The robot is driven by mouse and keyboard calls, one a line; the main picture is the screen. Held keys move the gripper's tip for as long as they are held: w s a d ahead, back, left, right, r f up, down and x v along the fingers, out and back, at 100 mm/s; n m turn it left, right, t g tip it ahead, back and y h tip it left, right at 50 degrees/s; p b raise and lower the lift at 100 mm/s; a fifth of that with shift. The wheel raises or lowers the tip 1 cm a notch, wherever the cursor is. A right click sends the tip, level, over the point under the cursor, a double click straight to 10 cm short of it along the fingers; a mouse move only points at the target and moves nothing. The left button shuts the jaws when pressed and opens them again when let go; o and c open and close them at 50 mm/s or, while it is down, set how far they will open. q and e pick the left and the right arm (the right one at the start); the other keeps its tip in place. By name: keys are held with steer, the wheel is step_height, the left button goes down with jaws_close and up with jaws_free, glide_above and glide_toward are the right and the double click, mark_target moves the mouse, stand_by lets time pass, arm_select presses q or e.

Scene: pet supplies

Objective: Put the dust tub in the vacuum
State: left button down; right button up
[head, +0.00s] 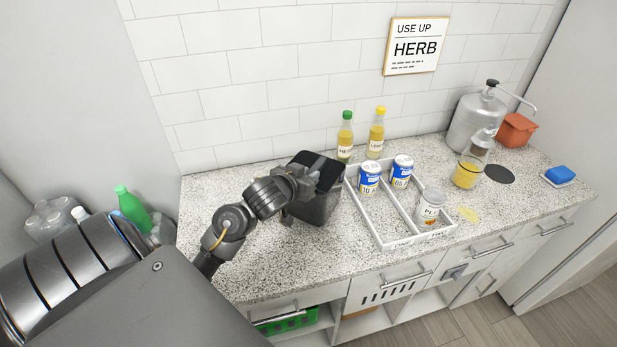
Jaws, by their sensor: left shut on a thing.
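A dark grey box-shaped tub (318,208) stands or hangs at the counter, left of the white tray; I cannot tell whether its base touches the counter. It looks like the dust tub, but no label shows. My left gripper (308,180) is at its upper edge and shut on it; the fingertips are partly hidden against the dark surface. No vacuum is recognisable in this view. My right gripper is not in view.
A white divided tray (392,236) holds several cans. Two bottles (345,138) stand behind it. The speckled counter (265,265) is clear at front left.

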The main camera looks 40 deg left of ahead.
arm_select(q)
steer(key=shift+f, duration=0.15)
steer(key=c, duration=1.3)
jaws_free()
steer(key=shift+o, duration=0.2)
steer(key=shift+r, duration=0.25)
steer(key=p+v, duration=0.6)
steer(key=v, duration=0.6)
